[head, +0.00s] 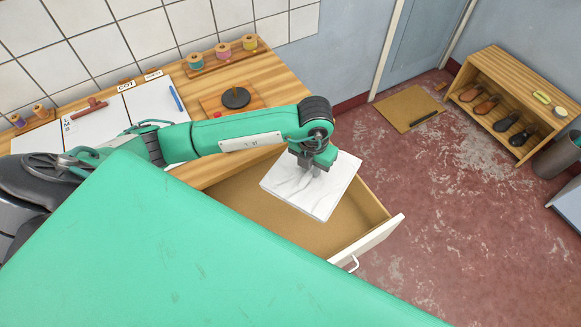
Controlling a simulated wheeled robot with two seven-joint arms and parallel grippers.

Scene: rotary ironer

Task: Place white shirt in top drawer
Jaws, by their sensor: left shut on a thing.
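The white shirt (325,199) is a flat, folded square with faint grey creases. My left gripper (313,172) points down from above and is shut on the shirt near its middle. The shirt is over the open top drawer (348,228), toward its right back part. I cannot tell whether the shirt touches the drawer floor. The drawer's brown floor looks bare where it shows, and its near left part is hidden. My right gripper is not in view.
The wooden worktop (270,85) above the drawer holds thread spools (223,51), papers (153,103) and a board with a dark round piece (236,97). The white drawer front (372,240) juts out over the red floor. A shoe rack (500,105) stands at the far right.

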